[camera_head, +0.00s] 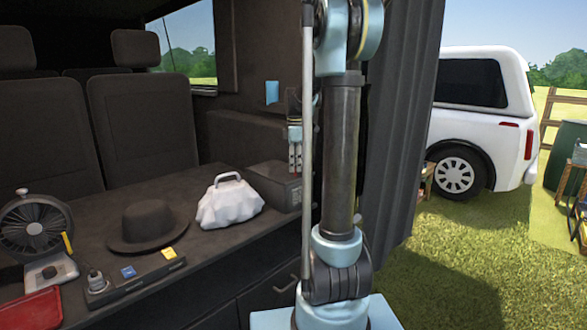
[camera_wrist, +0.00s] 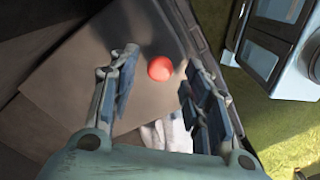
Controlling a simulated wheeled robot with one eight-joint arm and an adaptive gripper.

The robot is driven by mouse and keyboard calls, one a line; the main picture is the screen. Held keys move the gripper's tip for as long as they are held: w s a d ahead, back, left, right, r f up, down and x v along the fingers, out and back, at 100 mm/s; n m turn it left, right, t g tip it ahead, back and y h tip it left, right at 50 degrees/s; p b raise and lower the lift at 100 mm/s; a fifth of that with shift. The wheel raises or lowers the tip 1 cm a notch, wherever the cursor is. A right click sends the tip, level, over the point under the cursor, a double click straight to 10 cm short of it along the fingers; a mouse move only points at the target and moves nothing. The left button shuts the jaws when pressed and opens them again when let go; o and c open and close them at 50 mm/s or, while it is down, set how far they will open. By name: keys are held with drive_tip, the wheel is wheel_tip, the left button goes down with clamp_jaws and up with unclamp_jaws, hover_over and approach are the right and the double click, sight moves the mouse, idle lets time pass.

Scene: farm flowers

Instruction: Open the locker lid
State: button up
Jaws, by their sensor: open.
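The locker appears to be the dark box (camera_head: 268,184) at the right end of the counter in the head view. Its lid looks down, though my arm hides its right side. My gripper (camera_head: 295,168) points down over this box. In the wrist view my gripper (camera_wrist: 160,60) is open, one finger on each side of a red round spot (camera_wrist: 160,68). The spot lies on a flat grey-brown surface (camera_wrist: 85,75), probably the lid. I cannot tell whether the fingers touch that surface. Nothing is held.
A white bag (camera_head: 230,205) stands left of the box, then a black hat (camera_head: 148,226) and a fan (camera_head: 37,225). A red item (camera_head: 30,309) lies front left. Grey seats (camera_head: 145,128) stand behind the counter. A dark curtain (camera_head: 401,120) hangs right of my arm.

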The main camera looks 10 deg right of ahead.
drive_tip(key=shift+f, duration=0.65)
drive_tip(key=shift+c, duration=0.5)
